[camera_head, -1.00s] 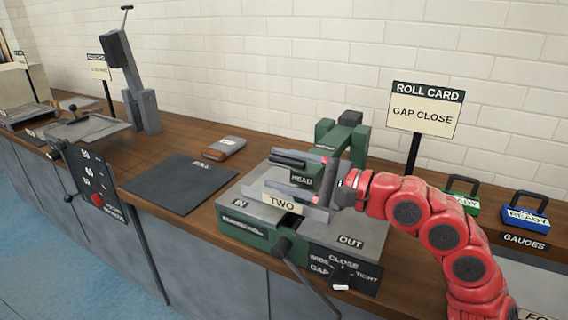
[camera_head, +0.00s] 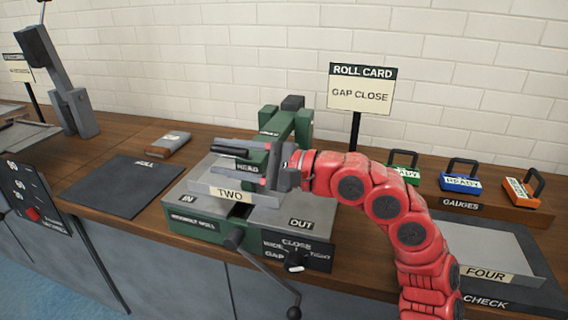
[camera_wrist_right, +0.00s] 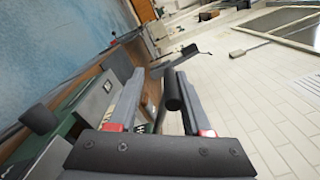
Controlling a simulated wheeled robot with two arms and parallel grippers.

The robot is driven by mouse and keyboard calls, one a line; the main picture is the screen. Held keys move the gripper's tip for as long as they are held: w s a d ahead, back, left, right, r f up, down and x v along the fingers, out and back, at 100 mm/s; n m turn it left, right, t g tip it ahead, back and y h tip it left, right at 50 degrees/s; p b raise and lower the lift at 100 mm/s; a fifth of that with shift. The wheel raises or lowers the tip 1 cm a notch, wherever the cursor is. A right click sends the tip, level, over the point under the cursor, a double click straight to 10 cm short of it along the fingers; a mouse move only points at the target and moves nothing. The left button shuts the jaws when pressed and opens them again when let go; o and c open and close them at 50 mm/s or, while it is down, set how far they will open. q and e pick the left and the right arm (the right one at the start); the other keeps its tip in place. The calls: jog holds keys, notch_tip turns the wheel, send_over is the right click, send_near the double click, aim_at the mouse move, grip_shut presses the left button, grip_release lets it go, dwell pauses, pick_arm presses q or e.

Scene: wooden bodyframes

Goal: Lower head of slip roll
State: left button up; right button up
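The slip roll is a grey and green machine (camera_head: 200,228) on the wooden bench in the head view. Its green head (camera_head: 285,125) stands at the back, and a label reading HEAD (camera_head: 248,168) shows between my fingers. A metal sheet marked TWO (camera_head: 205,178) lies on the machine. My right gripper (camera_head: 214,158) reaches in from the right over the machine, fingers pointing left. In the right wrist view its fingers (camera_wrist_right: 154,80) are spread, with a dark cylindrical handle (camera_wrist_right: 173,90) between them, nearer one finger. Contact is unclear. My left gripper is out of view.
The ROLL CARD (camera_head: 360,92) reads GAP CLOSE. A gap dial (camera_head: 295,262) and a crank (camera_head: 265,272) are on the machine's front. READY gauges (camera_head: 460,178) stand at right, near a tray marked FOUR (camera_head: 470,250).

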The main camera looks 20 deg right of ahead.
jog(key=v, duration=1.7)
jog(key=shift+b, duration=0.4)
jog(key=shift+s+d+f, duration=0.1)
jog(key=shift+s, duration=0.05)
